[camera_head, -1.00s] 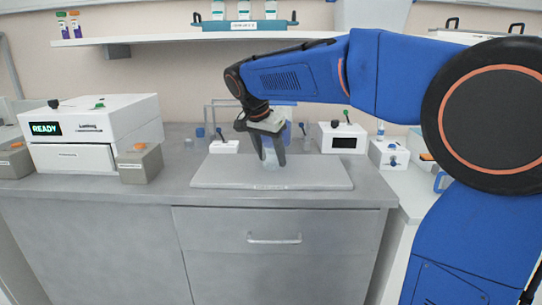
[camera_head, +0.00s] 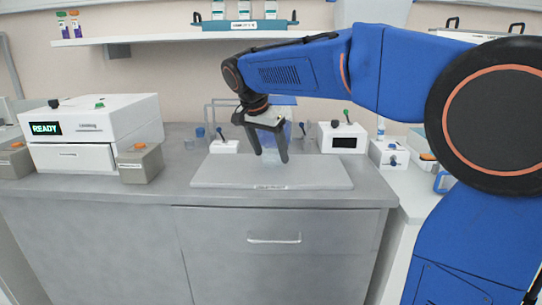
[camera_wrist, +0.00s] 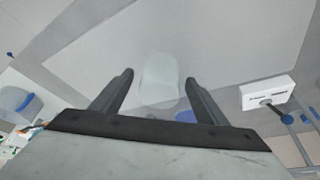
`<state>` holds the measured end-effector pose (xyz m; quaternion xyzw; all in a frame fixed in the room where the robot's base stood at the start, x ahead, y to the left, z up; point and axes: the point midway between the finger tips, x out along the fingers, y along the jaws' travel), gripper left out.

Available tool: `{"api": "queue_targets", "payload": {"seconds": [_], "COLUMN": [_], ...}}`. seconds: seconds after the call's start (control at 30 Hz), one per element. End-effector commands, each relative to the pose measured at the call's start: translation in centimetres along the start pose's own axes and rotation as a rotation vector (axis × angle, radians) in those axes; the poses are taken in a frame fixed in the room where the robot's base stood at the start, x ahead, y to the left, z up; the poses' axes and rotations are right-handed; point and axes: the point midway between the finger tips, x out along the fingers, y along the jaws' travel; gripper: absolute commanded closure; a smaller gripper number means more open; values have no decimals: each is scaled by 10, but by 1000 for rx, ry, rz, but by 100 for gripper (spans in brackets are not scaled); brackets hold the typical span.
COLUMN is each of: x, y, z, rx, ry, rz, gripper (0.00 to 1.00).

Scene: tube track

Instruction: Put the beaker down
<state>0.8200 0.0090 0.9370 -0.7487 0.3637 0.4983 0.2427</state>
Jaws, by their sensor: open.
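A clear, pale beaker (camera_wrist: 158,78) stands on the light grey board in the wrist view, just ahead of and between my fingers. In the head view the beaker (camera_head: 270,158) shows faintly between the fingertips. My gripper (camera_head: 269,157) is open, its two dark fingers spread around the beaker's sides with a gap. The wrist view shows the open gripper (camera_wrist: 158,85) with space between each finger and the beaker. The grey board (camera_head: 225,174) lies flat on the counter with a small label on its front edge.
A white READY device (camera_head: 90,135) stands at left beside grey boxes (camera_head: 140,162). A white box with a dark display (camera_head: 342,138) and a smaller white box (camera_head: 388,153) stand at right. A shelf (camera_head: 170,38) runs above. The board's left and right parts are clear.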

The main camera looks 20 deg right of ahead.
Motion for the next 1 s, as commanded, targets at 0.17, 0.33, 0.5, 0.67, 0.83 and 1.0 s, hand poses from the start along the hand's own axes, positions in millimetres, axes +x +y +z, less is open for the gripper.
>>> {"api": "queue_targets", "payload": {"seconds": [0.17, 0.33, 0.5, 0.67, 0.83, 1.0], "x": [-36, -68, -90, -100, -102, -95], "y": [-1, -1, 0, 0, 0, 20], "z": [0, 0, 0, 0, 0, 3], "rx": [-1, -1, 0, 0, -1, -45], "ry": [1, 1, 0, 0, 0, -13], "rz": [-4, -4, -2, -1, 0, -14], "gripper": [33, 33, 33, 33, 33, 33]}}
